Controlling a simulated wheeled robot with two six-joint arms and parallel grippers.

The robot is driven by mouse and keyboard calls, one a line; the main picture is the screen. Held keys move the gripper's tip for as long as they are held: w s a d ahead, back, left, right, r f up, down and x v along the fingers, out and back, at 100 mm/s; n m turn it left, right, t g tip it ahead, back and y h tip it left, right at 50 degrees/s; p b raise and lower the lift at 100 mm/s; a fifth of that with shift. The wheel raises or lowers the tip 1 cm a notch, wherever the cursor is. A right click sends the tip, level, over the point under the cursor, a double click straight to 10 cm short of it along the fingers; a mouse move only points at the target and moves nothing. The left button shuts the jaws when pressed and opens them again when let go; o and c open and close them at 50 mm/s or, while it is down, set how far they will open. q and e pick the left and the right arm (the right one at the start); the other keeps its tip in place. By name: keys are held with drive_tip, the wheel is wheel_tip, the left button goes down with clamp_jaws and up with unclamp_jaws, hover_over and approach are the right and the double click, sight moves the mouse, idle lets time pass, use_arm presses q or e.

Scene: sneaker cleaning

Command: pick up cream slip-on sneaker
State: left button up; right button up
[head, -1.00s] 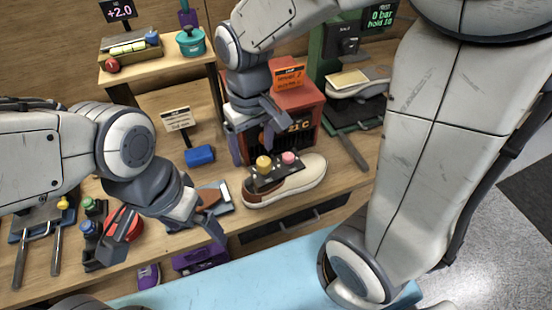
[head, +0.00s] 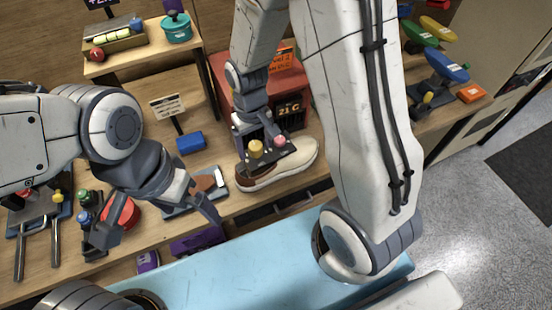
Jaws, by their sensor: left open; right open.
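The cream slip-on sneaker (head: 297,163) with a brown heel part lies on the bench in the middle of the head view. A dark piece with a yellow knob (head: 256,146) and a pink knob (head: 280,140) overlaps its upper side. My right gripper (head: 259,150) is open, pointing down at the sneaker's heel end. Its fingertips are partly hidden among the knobs, so I cannot tell whether they touch the shoe. My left gripper (head: 152,228) is open and empty, above the bench's front edge at left.
A red box with a display (head: 291,112) stands behind the sneaker.

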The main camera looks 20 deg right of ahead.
drive_tip(key=shift+f, duration=0.15)
clamp_jaws()
idle(1.4)
